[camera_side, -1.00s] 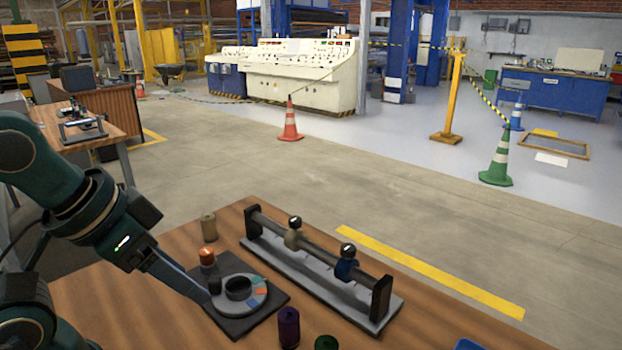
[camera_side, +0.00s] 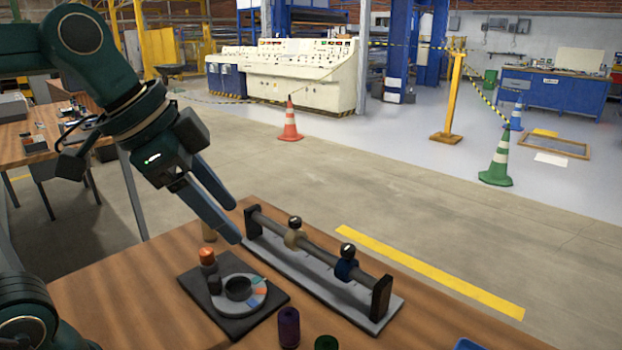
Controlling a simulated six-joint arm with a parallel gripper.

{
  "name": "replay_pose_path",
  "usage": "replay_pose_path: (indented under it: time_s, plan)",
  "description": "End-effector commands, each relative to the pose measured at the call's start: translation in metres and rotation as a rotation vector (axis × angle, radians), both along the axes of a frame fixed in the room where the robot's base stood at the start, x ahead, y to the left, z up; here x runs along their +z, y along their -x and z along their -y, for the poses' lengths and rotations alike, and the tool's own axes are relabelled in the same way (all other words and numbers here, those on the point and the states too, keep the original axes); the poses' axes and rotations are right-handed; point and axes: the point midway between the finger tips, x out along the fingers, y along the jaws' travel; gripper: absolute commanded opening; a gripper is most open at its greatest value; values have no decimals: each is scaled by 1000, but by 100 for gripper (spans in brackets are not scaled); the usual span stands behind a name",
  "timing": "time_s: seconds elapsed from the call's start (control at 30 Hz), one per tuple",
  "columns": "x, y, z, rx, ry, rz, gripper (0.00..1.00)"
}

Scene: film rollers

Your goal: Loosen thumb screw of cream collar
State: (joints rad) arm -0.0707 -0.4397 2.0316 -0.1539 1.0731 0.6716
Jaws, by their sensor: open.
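The cream collar (camera_side: 292,239) sits on the dark bar (camera_side: 318,249) of the rail stand, left of the blue collar (camera_side: 346,270). A dark thumb screw with a pale mark (camera_side: 295,222) stands on top of the cream collar. The blue collar has a similar dark knob (camera_side: 347,250) on top. My gripper (camera_side: 236,222) is open and empty, its blue-grey fingers pointing down and right. In the picture its tips are near the left end of the stand, left of the cream collar and apart from it.
A dark square plate with a grey dial (camera_side: 248,309) lies in front of the stand, an orange-topped post (camera_side: 207,257) at its corner. A tan spool (camera_side: 209,232) is partly hidden behind my gripper. Purple (camera_side: 289,327) and green (camera_side: 326,343) spools stand at the front. A blue tray edge (camera_side: 468,345) shows at lower right.

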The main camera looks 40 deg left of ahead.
Motion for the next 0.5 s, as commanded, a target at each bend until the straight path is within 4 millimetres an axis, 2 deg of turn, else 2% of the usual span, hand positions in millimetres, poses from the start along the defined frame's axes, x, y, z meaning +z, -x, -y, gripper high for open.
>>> replay_pose_path:
  time_s: [0.1,0.27,0.37,0.5]
  plan:
    - [12,-35,-5,-103,-20,-17,62]
    - [14,-82,-18,-229,-31,-34,62]
    - [8,-110,-31,-286,-26,-45,62]
    - [-12,-144,-52,-329,-3,-65,62]
